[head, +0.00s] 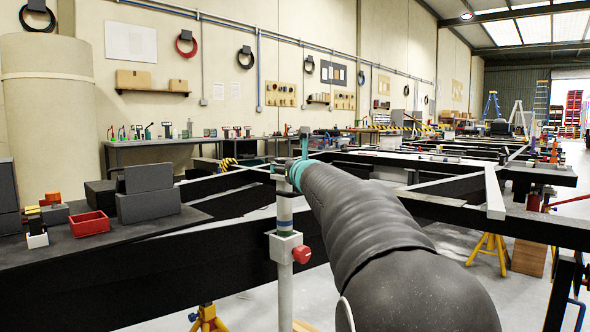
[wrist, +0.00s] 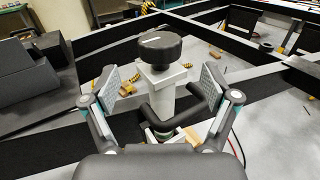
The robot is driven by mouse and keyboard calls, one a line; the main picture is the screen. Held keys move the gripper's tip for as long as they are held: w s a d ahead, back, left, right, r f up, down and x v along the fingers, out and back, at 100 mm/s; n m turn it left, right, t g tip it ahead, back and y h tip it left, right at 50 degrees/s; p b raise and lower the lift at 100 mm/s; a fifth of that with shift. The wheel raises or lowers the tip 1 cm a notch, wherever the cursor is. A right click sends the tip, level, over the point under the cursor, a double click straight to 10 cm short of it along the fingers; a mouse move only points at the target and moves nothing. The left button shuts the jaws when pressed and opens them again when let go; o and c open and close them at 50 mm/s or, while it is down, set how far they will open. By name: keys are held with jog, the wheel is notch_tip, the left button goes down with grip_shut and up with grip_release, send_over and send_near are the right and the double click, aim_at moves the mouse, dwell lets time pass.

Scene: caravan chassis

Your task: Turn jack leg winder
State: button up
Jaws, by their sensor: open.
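The jack leg (head: 285,215) is an upright pale post in a clamp block with a red knob (head: 301,254), beside a black chassis beam, in the head view. In the wrist view a round black winder knob (wrist: 160,47) tops a pale block and post (wrist: 163,85). A black bent bar (wrist: 156,113) crosses in front of the post. My gripper (wrist: 167,78) is open, its grey pads standing left and right of the post with gaps on both sides. In the head view my gripper (head: 297,172) is at the post's top and, with my arm, hides part of it.
Black chassis beams (head: 150,270) run across the front and to the right. On the left, a dark surface holds grey boxes (head: 148,190) and a red tray (head: 91,224). Yellow stands (head: 489,250) support the frame. Bare floor shows between beams.

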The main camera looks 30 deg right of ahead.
jog(key=shift+s+a, duration=0.2)
jog(key=shift+s, duration=0.8)
jog(key=shift+s+a, duration=0.2)
jog(key=shift+s, duration=0.8)
